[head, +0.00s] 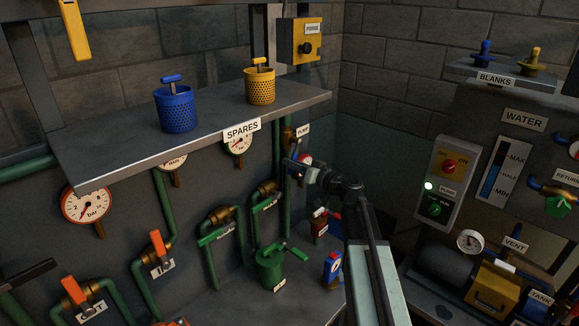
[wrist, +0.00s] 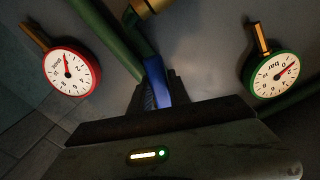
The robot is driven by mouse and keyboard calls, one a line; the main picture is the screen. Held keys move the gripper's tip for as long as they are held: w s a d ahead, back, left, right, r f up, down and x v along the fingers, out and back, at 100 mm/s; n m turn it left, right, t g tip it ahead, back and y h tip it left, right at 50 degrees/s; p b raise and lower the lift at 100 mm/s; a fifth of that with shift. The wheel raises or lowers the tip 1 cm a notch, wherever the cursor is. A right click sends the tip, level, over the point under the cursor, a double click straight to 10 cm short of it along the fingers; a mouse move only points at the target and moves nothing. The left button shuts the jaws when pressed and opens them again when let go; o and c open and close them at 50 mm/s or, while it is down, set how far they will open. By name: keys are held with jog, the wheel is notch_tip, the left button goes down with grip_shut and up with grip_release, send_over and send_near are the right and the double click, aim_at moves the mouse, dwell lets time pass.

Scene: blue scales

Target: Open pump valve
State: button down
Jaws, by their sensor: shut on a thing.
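My gripper (head: 296,166) reaches the pipe wall under the right end of the shelf, just below a small PUMP label (head: 303,130). In the wrist view its dark fingers close on a blue lever (wrist: 154,76), one finger on each side. A green pipe (wrist: 105,40) runs beside the lever, and a brass fitting (wrist: 150,6) shows at the top edge. In the head view my gripper and arm hide most of this valve, so its lever angle is unclear there.
A red-rimmed gauge (wrist: 71,71) and a green-rimmed gauge (wrist: 271,74) flank the lever. The SPARES shelf (head: 110,150) overhangs the wall, holding a blue basket (head: 177,110) and a yellow basket (head: 260,88). A green canister (head: 269,268) stands below. The WATER panel (head: 524,119) is right.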

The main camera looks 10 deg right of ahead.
jog(key=shift+w+d+f+n, duration=0.1)
jog(key=shift+w+d+n, duration=0.3)
jog(key=shift+n, duration=0.35)
jog(key=shift+w+d+f+n, duration=0.1)
jog(key=shift+w+d+n, duration=0.1)
jog(key=shift+d+n, duration=0.45)
jog(key=shift+w+d+n, duration=0.3)
jog(key=shift+n, duration=0.6)
jog(key=shift+b, duration=0.3)
jog(key=c, duration=1.2)
grip_release()
jog(key=shift+c, duration=0.2)
jog(key=shift+s, duration=0.1)
jog(key=v, duration=0.7)
jog(key=shift+s+d, duration=0.2)
jog(key=shift+s, duration=0.1)
